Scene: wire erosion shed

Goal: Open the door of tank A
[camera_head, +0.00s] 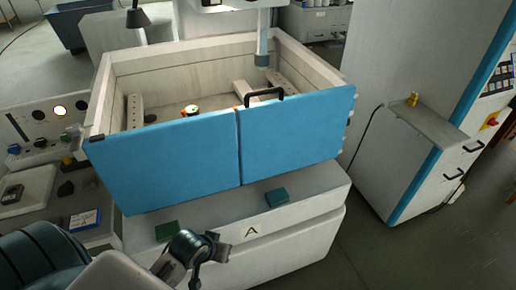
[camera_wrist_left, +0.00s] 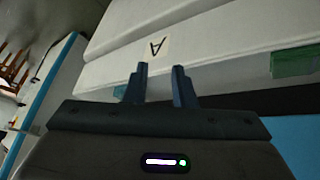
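Tank A (camera_head: 180,60) is an open-topped pale box with a blue front of two panels, a left panel (camera_head: 165,165) and a right panel (camera_head: 295,130). Both stand upright, edge to edge, closing the front. A black bar handle (camera_head: 264,95) sits at the top of the right panel. The label "A" (camera_head: 252,231) is on the pale base below; it also shows upside down in the left wrist view (camera_wrist_left: 155,48). My left gripper (camera_head: 218,252) is in front of the base, low and left of the label, well below the handle. Its fingers (camera_wrist_left: 160,72) are apart with nothing between them. My right gripper is out of view.
A green block (camera_head: 166,231) and a teal block (camera_head: 277,195) sit on the base ledge below the panels. A control console (camera_head: 40,130) stands at left. A pale cabinet with a shelf (camera_head: 428,125) stands at right. Floor (camera_head: 370,240) is clear between base and cabinet.

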